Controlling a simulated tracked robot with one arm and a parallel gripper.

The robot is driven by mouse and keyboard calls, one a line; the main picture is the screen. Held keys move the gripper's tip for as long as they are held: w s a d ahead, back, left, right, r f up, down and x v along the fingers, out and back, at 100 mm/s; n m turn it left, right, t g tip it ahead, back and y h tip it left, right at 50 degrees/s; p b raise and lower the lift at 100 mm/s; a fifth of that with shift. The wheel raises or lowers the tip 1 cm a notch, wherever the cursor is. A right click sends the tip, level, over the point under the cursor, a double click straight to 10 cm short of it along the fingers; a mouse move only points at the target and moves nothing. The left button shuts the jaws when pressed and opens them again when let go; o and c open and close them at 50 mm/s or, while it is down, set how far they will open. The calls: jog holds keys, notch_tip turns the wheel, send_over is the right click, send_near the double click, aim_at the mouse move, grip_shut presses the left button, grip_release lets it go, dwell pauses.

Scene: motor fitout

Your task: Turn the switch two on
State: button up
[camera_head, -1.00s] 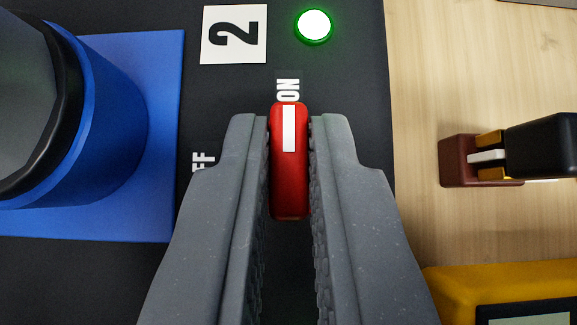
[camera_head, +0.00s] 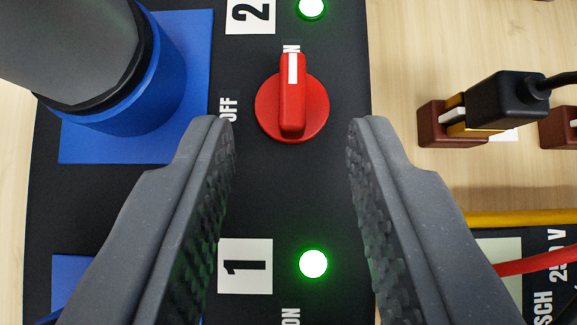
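The red rotary switch two (camera_head: 292,108) sits on the black panel (camera_head: 270,190) in the upper middle of the view. Its white pointer line points up at the ON label, which the knob partly covers. The OFF label (camera_head: 229,110) is to its left. The label "2" (camera_head: 250,14) and a lit green lamp (camera_head: 311,8) are above it. My gripper (camera_head: 290,130) is open and empty, its fingers wide apart below and to either side of the knob, not touching it.
A label "1" (camera_head: 245,266) and a second lit green lamp (camera_head: 313,264) lie lower on the panel. A blue connector (camera_head: 150,95) with a grey plug stands at left. Brown blocks with a black plug (camera_head: 505,97) and a red cable (camera_head: 535,262) are at right.

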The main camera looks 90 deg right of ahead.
jog(key=p+v, duration=0.2)
jog(key=v, duration=0.7)
jog(key=shift+r, duration=0.1)
jog(key=s+a+r+n+t+y, duration=0.1)
jog(key=s+r+n+t, duration=0.25)
jog(key=r, duration=0.65)
jog(key=s+a+r+n+t+y, duration=0.1)
jog(key=s+r+n+t, duration=0.15)
jog(key=r+n, duration=0.45)
jog(key=s+a+r+n+t+y, duration=0.3)
jog(key=s+r+t, duration=0.1)
jog(key=s+r, duration=0.4)
jog(key=s+a+r+n+t+y, duration=0.4)
jog(key=s+r, duration=0.4)
jog(key=r, duration=0.2)
jog(key=shift+a+r+t, duration=0.15)
jog(key=shift+a+t, duration=0.05)
jog(key=shift+t, duration=0.3)
